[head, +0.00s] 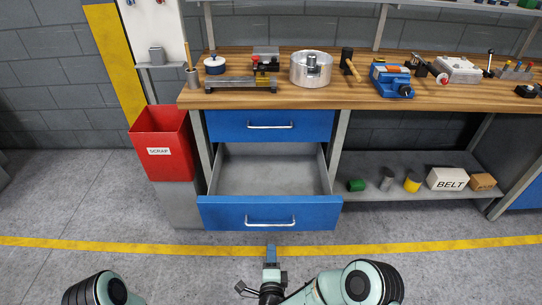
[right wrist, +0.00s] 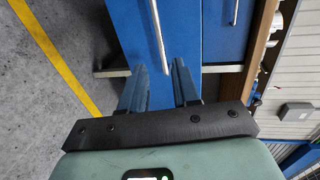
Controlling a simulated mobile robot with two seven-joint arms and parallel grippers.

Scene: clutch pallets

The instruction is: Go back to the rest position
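My right gripper (head: 270,250) is in front of the open lower drawer (head: 267,217) in the head view, near its handle (head: 270,222). In the right wrist view my right gripper (right wrist: 158,70) has its two fingers apart, with nothing between them. The drawer handle (right wrist: 159,32) lies beyond the fingertips there, and no contact can be made out. The blue lower drawer is pulled out and looks empty. Part of my left arm shows at the bottom left of the head view, but its gripper is out of frame.
A wooden workbench (head: 228,98) holds tools and a metal cylinder (head: 311,70). The closed upper drawer (head: 230,126) is below it. A red scrap bin (head: 160,138) stands left of the drawers. A shelf (head: 405,190) at right holds small parts and boxes. The floor in front is clear.

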